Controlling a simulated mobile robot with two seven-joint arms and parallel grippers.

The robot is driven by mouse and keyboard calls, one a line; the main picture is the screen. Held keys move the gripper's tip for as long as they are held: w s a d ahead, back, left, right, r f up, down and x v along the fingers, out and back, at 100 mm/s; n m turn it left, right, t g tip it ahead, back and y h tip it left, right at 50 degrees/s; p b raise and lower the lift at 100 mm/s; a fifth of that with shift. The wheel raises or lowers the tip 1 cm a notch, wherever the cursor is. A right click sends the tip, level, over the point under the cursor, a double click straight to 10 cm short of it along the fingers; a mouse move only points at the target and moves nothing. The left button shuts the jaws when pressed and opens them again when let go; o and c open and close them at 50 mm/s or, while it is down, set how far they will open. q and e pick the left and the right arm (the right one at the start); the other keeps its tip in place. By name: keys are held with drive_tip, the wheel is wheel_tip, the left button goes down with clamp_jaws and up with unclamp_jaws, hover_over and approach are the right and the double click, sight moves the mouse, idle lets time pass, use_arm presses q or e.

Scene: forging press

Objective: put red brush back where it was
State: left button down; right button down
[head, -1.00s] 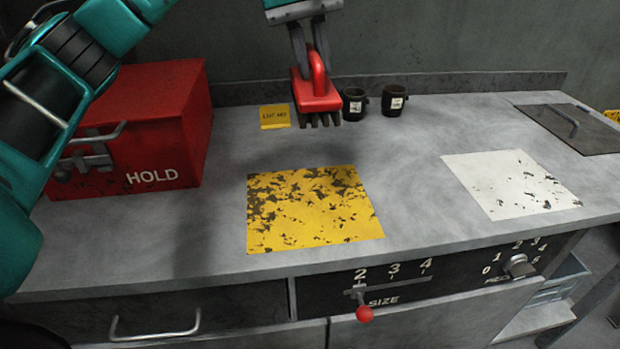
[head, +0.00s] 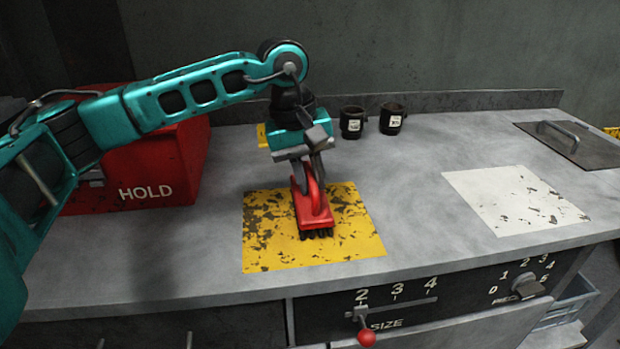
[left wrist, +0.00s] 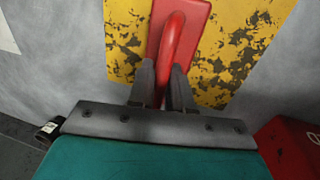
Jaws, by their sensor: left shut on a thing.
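The red brush (head: 315,207) has a red block, a loop handle and dark bristles pointing down. My left gripper (head: 308,178) is shut on its handle from above. In the left wrist view the fingers (left wrist: 162,85) close on the handle of the brush (left wrist: 178,32). The brush is over the worn yellow patch (head: 270,250) on the bench. The bristles are at or just above the patch; I cannot tell whether they touch. My right gripper is not in view.
A red HOLD box (head: 150,170) stands at the left. Two dark cups (head: 352,122) (head: 391,119) stand at the back. A worn white patch (head: 515,200) and a grey lid with a handle (head: 575,145) are at the right. A SIZE lever (head: 366,338) is on the front.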

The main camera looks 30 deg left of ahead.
sight(296, 195)
use_arm(q)
drive_tip(key=shift+f, duration=0.2)
drive_tip(key=c, duration=1)
unclamp_jaws()
drive_tip(key=shift+c, duration=0.2)
drive_tip(key=shift+r, duration=0.35)
wheel_tip(296, 195, up, 11)
drive_tip(key=s+a+p, duration=0.1)
drive_tip(key=a, duration=0.1)
drive_tip(key=shift+s+r+p, duration=0.2)
drive_tip(key=shift+p, duration=0.2)
drive_tip(key=shift+d, duration=0.1)
